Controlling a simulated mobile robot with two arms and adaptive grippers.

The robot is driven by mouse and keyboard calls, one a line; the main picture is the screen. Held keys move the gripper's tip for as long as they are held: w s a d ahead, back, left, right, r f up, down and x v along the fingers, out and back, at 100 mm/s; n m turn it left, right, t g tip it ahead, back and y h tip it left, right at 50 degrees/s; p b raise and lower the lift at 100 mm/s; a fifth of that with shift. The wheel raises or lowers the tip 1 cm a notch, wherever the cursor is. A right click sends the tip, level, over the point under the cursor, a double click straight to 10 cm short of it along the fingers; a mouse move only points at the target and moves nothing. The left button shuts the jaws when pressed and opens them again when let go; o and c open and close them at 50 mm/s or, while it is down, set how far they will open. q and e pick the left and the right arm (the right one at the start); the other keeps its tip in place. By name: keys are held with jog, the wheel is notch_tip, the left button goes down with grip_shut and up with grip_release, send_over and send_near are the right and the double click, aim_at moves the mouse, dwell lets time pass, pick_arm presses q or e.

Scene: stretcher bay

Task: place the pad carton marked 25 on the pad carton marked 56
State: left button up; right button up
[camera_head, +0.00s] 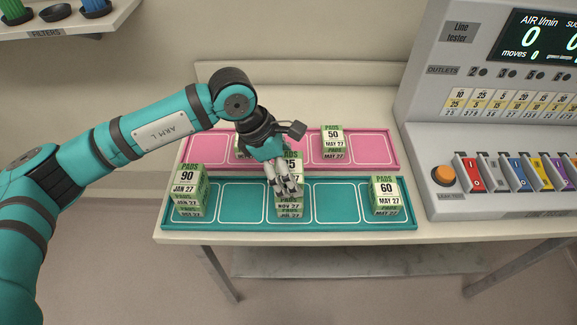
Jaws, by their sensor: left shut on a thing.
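My left gripper (284,188) is over the middle cell of the teal tray, shut on a green-and-white pad carton (293,160). The fingers cover part of its number; a final 5 shows, which fits 25. Directly below the fingers stand stacked cartons (290,212), with lower labels reading NOV 27 and JUL 27. Their top number is hidden, so I cannot read a 56 anywhere. I cannot tell whether the held carton touches the stack. My right gripper is out of view.
The teal tray (240,226) also bears a stack topped by carton 90 (187,178) at left and one topped by carton 60 (385,190) at right. The pink tray (396,160) behind holds carton 50 (333,138) and a partly hidden carton (240,151). A line tester (460,33) stands right.

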pick_arm(q)
jog(key=shift+f, duration=0.15)
jog(key=o, duration=1.2)
jog(key=shift+c, duration=0.2)
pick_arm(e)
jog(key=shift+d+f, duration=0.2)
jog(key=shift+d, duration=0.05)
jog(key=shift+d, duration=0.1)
pick_arm(q)
jog(key=shift+r, duration=0.2)
jog(key=shift+a+r, duration=0.1)
jog(key=shift+r, duration=0.1)
jog(key=b+v, duration=0.3)
jog(key=v, duration=0.8)
jog(key=shift+r, duration=0.25)
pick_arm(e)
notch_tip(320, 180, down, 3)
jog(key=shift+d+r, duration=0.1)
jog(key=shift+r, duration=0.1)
